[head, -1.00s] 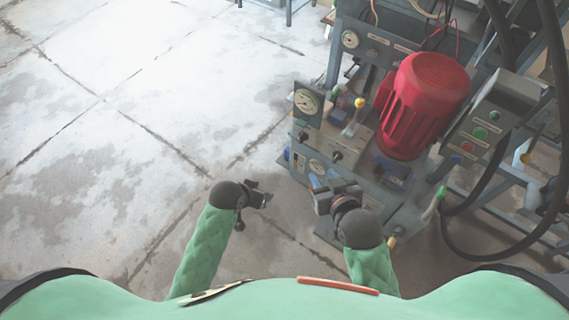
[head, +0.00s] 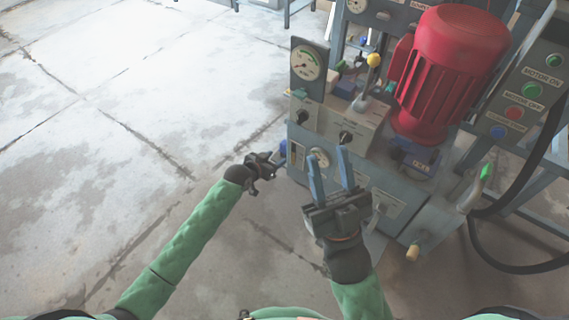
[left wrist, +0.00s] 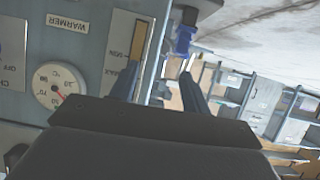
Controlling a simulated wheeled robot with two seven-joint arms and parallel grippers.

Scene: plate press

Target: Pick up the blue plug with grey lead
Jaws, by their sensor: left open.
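A blue plug (left wrist: 183,42) shows in the left wrist view at the side edge of the grey machine panel, just beyond my left fingertips. A dark grey piece adjoins it above; I cannot tell whether this is the lead. In the head view a small blue part (head: 283,151), probably the same plug, shows at the machine's left side. My left gripper (head: 276,163) is open beside that edge. In the left wrist view its fingers (left wrist: 159,72) are apart with nothing between them. My right gripper (head: 327,157) has its fingers apart and empty, in front of the machine's lower panel.
The machine carries a gauge (head: 307,63), a yellow-knobbed lever (head: 373,60) and a red motor (head: 450,75). A push-button box (head: 520,105) and black hoses stand at the right. The concrete floor (head: 90,130) at the left is clear.

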